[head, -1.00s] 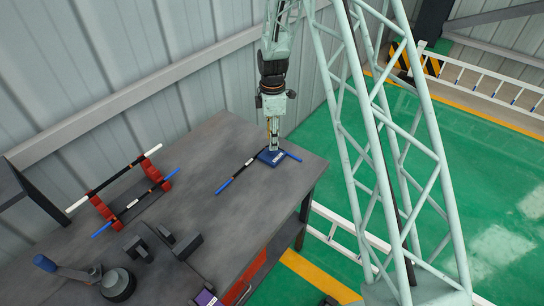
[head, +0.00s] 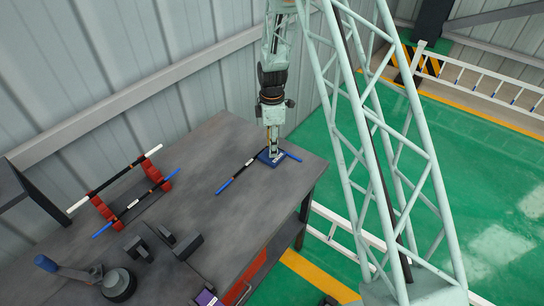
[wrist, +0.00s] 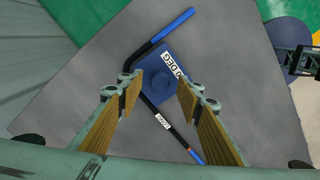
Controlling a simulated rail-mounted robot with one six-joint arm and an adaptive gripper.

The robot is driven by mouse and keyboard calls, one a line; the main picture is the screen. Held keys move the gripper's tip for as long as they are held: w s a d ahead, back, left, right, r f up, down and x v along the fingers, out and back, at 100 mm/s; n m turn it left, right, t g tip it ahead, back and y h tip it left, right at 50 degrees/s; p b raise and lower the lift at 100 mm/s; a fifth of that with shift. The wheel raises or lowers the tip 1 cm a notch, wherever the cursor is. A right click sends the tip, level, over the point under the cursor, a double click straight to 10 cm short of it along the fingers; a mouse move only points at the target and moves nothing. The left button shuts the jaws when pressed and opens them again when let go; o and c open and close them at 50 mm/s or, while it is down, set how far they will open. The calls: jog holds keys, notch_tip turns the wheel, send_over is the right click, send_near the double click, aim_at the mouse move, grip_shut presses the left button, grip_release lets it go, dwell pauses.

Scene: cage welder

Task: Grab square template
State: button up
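The square template is a small blue plate (head: 276,162) with a white label, lying at the far right part of the grey table. In the wrist view the blue template (wrist: 167,101) has a round raised part in its middle and a label that seems to read "DEG". A bent black rod with blue ends (wrist: 165,38) lies around and against it. My gripper (wrist: 158,92) is open. Its two fingers stand apart on either side of the template's middle, with gaps to the raised part. In the head view my gripper (head: 273,152) points down over the template and hides part of it.
Dark blocks (head: 186,246), a blue-handled tool (head: 45,263) and a purple-topped item (head: 206,298) lie near the front. A corrugated wall (head: 130,60) is behind.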

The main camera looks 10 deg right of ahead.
jog(key=shift+f, duration=0.95)
jog(key=shift+c, duration=0.3)
grip_shut()
jog(key=shift+r, duration=0.15)
jog(key=shift+r, duration=1.65)
jog(key=s+r+b, duration=0.1)
jog(key=s+b, duration=0.1)
jog(key=s, duration=1.4)
jog(key=shift+r, duration=0.2)
